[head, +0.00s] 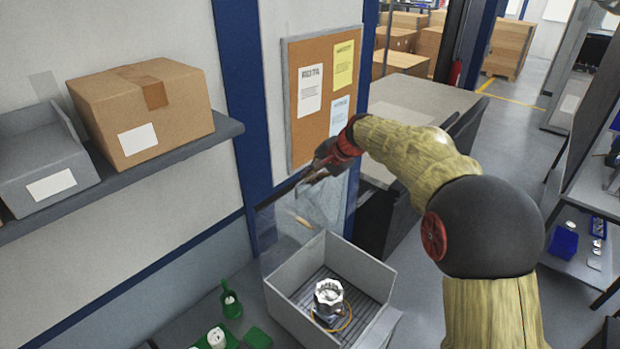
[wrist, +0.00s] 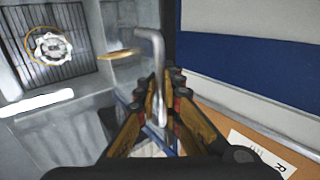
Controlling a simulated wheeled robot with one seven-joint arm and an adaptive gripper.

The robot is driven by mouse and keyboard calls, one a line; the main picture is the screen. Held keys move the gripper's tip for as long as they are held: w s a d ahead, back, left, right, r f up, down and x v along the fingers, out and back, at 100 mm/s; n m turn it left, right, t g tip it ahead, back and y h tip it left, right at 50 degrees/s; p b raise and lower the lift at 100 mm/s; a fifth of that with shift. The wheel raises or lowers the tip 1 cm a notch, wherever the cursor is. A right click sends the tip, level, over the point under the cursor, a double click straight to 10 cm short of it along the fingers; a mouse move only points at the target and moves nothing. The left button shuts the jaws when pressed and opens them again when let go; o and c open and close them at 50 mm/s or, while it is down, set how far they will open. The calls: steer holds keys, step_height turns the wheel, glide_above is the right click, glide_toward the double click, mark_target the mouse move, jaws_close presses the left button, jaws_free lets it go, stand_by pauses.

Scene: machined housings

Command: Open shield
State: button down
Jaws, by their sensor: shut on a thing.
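The shield (head: 325,205) is a clear panel standing raised and tilted at the back of a grey box (head: 286,278). Its bent metal handle (wrist: 158,62) shows in the wrist view, running down between my fingers. My gripper (head: 308,184) is shut on this handle, high above the back of the box; it also shows in the wrist view (wrist: 158,108). Inside the box, a silvery machined housing (head: 328,296) stands on a slatted floor with an orange ring or cable around it; it also shows in the wrist view (wrist: 48,46). The box's top looks uncovered.
A corkboard (head: 298,120) with papers hangs on the wall close behind my gripper, beside a blue post (head: 240,95). A shelf at left carries a cardboard box (head: 145,108) and a grey bin (head: 45,160). Green holders (head: 231,303) stand left of the grey box.

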steer(key=c, duration=2.1)
jaws_free()
steer(key=shift+r, duration=0.15)
steer(key=shift+o, duration=0.5)
steer(key=v, duration=1.1)
steer(key=shift+s+d+r, duration=0.2)
steer(key=shift+d+r, duration=0.05)
